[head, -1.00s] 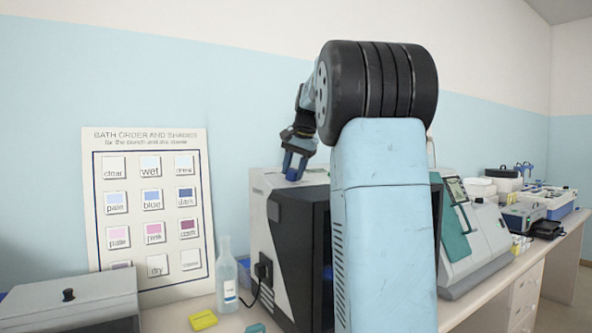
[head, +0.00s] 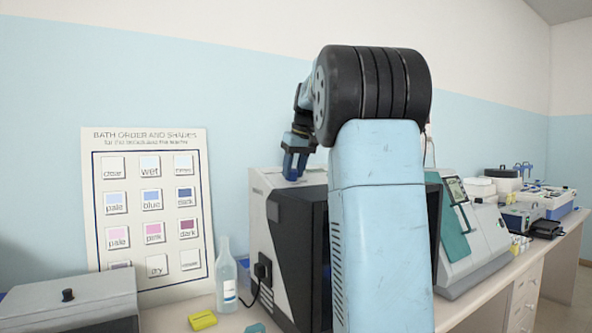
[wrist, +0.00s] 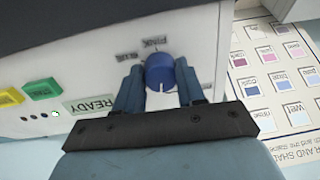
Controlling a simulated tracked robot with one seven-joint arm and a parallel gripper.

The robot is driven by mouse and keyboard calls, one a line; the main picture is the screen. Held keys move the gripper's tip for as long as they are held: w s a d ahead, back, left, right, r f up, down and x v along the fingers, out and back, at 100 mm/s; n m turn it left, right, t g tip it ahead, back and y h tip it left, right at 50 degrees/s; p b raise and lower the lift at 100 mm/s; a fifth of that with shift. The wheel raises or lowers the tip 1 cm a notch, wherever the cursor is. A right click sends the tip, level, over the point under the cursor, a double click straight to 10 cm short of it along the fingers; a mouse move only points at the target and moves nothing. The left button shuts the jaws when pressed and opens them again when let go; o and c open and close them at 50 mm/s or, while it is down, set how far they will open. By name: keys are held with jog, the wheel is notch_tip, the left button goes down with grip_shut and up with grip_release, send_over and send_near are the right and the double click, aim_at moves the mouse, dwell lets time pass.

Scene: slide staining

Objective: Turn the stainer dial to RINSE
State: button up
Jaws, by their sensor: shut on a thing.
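The stainer's round blue dial (wrist: 160,70) sits on a white panel in the wrist view. My gripper (wrist: 159,77) is shut on it, one blue finger on each side. A white pointer line on the dial faces the gripper's palm. Labels reading PINK (wrist: 155,42) and BLUE (wrist: 127,56) stand beyond and left of the dial. A small label on the right (wrist: 207,86) is partly hidden by a finger and hard to read. In the head view my gripper (head: 296,165) is at the top of the dark-fronted stainer (head: 268,215); the dial is hardly distinguishable there.
A READY display (wrist: 90,104), a green button (wrist: 40,88) and a yellow button (wrist: 10,97) lie left of the dial. A bath-order poster (head: 150,215) leans on the wall. A bottle (head: 227,285) stands left of the stainer; other devices (head: 480,235) stand right.

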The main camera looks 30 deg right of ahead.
jog(key=shift+r+n, duration=0.15)
jog(key=shift+n, duration=0.95)
jog(key=o, duration=1)
jog(key=shift+o, duration=0.2)
jog(key=v, duration=1.3)
jog(key=shift+r, duration=0.25)
jog(key=shift+a, duration=0.1)
